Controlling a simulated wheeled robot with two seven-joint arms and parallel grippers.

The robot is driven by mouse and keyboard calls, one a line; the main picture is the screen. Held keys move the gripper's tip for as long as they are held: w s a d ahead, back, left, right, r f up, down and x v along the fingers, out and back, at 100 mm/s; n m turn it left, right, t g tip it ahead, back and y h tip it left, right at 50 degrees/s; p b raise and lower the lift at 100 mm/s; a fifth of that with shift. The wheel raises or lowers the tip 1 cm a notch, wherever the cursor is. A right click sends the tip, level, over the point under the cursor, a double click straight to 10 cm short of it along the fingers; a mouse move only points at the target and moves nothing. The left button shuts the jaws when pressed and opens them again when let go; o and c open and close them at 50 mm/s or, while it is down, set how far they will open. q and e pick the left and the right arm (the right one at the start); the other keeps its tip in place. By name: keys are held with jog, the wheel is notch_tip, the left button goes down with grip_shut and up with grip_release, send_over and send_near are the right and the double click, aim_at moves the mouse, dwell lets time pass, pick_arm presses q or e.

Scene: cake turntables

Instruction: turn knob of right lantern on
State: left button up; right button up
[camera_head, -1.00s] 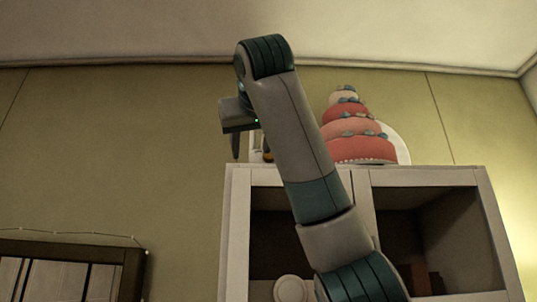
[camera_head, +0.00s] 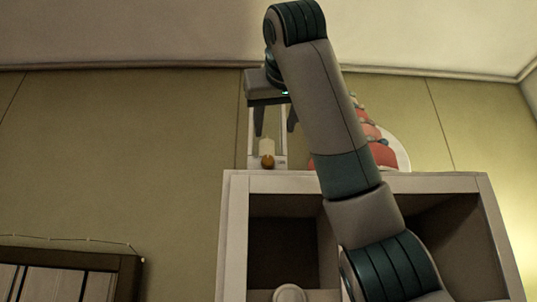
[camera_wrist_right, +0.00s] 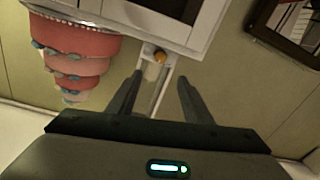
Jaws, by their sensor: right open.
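A white-framed lantern (camera_head: 252,150) with a pale candle-like part (camera_head: 267,146) and a round orange knob (camera_head: 267,161) stands on top of the cabinet in the head view. My right gripper (camera_head: 275,127) points down above the knob, its fingers apart with nothing held. In the right wrist view the orange knob (camera_wrist_right: 160,57) lies just beyond and roughly between the open fingertips (camera_wrist_right: 160,78), apart from both. The lantern frame (camera_wrist_right: 171,72) there is partly hidden behind the fingers. Only one lantern shows. My left gripper is not in view.
A tiered pink cake (camera_head: 376,150) stands on the cabinet right of the lantern, partly hidden by my right arm; it shows at the upper left in the wrist view (camera_wrist_right: 85,42). The white cabinet (camera_head: 234,215) is below. The wall left of the lantern is clear.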

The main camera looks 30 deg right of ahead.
aim_at(268, 160)
jog(key=p+x, duration=0.7)
jog(key=x, duration=0.7)
jog(key=shift+w, duration=0.15)
jog(key=shift+p+x, duration=0.55)
jog(key=shift+x, duration=0.25)
jog(key=shift+f, duration=0.1)
jog(key=shift+c, duration=0.4)
jog(key=c, duration=1)
